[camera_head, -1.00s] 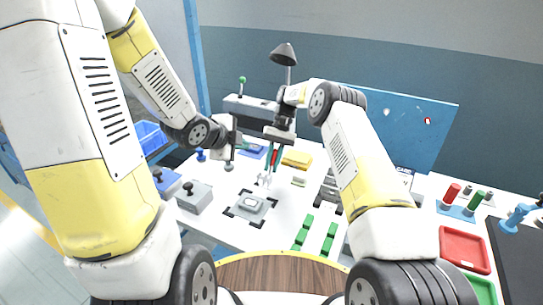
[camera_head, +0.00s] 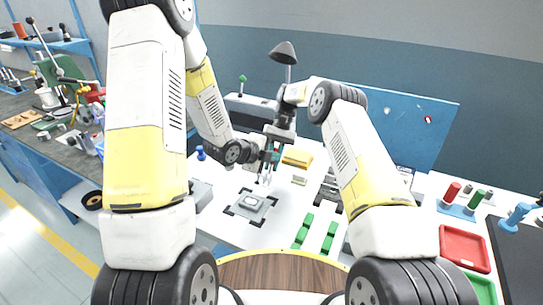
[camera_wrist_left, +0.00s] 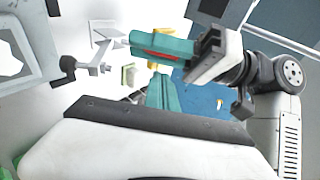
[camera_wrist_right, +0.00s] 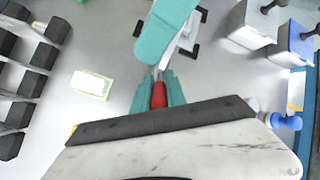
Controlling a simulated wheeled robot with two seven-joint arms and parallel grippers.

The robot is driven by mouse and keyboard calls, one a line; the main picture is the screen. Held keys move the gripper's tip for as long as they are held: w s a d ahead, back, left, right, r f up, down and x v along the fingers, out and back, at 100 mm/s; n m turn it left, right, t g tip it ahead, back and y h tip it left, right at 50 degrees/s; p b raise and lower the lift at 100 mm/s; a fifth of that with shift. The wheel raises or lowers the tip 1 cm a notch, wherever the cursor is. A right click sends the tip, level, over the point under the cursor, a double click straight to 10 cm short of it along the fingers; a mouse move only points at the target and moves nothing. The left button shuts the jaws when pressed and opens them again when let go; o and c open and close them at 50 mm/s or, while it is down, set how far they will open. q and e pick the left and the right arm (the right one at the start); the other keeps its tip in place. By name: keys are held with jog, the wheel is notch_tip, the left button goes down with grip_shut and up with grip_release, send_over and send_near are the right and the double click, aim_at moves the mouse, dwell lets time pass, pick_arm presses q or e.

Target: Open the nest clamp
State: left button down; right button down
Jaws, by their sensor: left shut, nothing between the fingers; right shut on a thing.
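The nest clamp (camera_head: 264,180) is a silver lever clamp with a red handle, standing beside the grey nest plate (camera_head: 252,202) with black corner marks. In the left wrist view its silver arm (camera_wrist_left: 90,68) ends in a black tip. My right gripper (camera_head: 275,153) points down, its teal fingers shut on the red handle (camera_wrist_right: 159,94). My left gripper (camera_head: 268,156) is shut and empty, close beside the right fingers. In the left wrist view its teal fingers (camera_wrist_left: 162,92) are together just below the right ones. In the right wrist view the left gripper (camera_wrist_right: 165,32) hides part of the clamp.
A yellow block (camera_head: 297,158) and a small pale green-edged block (camera_head: 299,181) lie behind and right of the clamp. Green bars (camera_head: 303,231) lie in front. A red tray (camera_head: 462,246) is far right.

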aim_at(271, 168)
pick_arm(q)
jog(key=shift+w+a+f, duration=0.25)
jog(key=shift+w+f, duration=0.1)
jog(key=shift+w, duration=0.2)
jog(key=shift+w+a+f, duration=0.2)
jog(key=shift+w+f, duration=0.1)
jog(key=shift+w, duration=0.25)
pick_arm(e)
jog(key=shift+f, duration=0.1)
pick_arm(q)
jog(key=shift+w, duration=0.15)
jog(key=shift+w+a+f, duration=0.1)
jog(key=shift+w+f, duration=0.15)
jog(key=shift+w, duration=0.25)
pick_arm(e)
jog(key=shift+s+a, duration=0.1)
jog(key=shift+s, duration=0.05)
jog(key=c, duration=1.3)
grip_release()
jog(key=shift+c, duration=0.2)
